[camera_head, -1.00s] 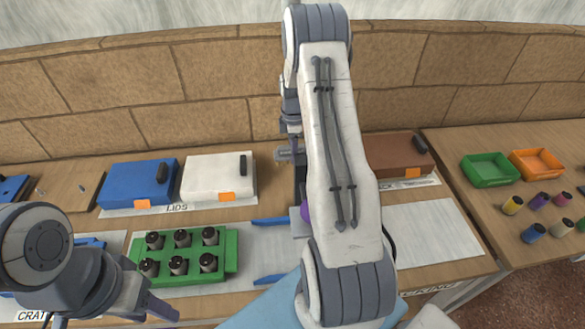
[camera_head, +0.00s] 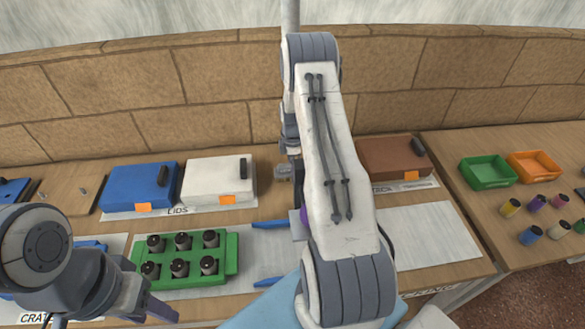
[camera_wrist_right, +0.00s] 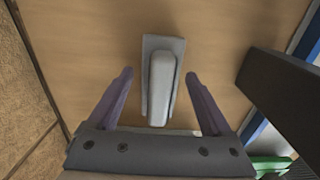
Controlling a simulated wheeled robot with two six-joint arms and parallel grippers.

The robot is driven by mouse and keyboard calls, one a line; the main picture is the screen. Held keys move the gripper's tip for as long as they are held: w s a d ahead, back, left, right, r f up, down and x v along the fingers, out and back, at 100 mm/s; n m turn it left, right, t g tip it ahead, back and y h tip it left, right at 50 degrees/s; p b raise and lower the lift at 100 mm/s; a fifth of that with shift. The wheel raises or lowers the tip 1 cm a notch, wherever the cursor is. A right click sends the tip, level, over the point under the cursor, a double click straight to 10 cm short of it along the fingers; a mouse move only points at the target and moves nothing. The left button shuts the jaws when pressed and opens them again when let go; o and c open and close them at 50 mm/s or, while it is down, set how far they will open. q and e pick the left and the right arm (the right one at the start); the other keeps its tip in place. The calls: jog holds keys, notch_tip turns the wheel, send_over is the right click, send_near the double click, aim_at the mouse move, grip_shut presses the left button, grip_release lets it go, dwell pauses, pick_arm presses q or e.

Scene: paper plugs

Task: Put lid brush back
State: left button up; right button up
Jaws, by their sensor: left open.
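A small grey block with a raised, rounded grip, which looks like the lid brush (camera_wrist_right: 162,85), lies on bare wooden table in the right wrist view. My right gripper (camera_wrist_right: 157,75) is open, with one finger on each side of the brush and gaps between. In the head view the brush shows as a small grey shape (camera_head: 283,172) right of the white lid; my right arm hides most of that gripper. The white lid (camera_head: 212,182) and blue lid (camera_head: 138,188) lie behind the LIDS label. My left gripper (camera_head: 160,309) is open and empty at the lower left.
A green rack (camera_head: 232,255) with several dark-topped plugs stands in front of the lids. A brown case (camera_head: 392,157) lies behind my right arm. Green (camera_head: 488,173) and orange (camera_head: 534,166) trays stand on the right table. A dark block (camera_wrist_right: 278,95) is right of my right gripper.

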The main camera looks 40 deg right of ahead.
jog(key=shift+r, duration=0.45)
notch_tip(320, 180, up, 12)
jog(key=f+b, duration=0.1)
jog(key=b, duration=0.1)
jog(key=s+a+r, duration=0.1)
jog(key=a+r, duration=0.2)
jog(key=a, duration=0.5)
jog(key=s+a+r+m, duration=0.1)
jog(key=s+a+r, duration=0.15)
jog(key=a, duration=0.65)
jog(key=a+r, duration=0.3)
jog(key=a, duration=0.5)
jog(key=s+a+r+m, duration=0.2)
jog(key=s+a+r, duration=0.1)
jog(key=s+a, duration=0.75)
jog(key=s+a+m+y, duration=0.1)
jog(key=s+a, duration=0.1)
jog(key=s, duration=1.1)
jog(key=shift+s+a+f, duration=0.3)
jog(key=shift+s+a, duration=0.05)
jog(key=shift+a, duration=0.05)
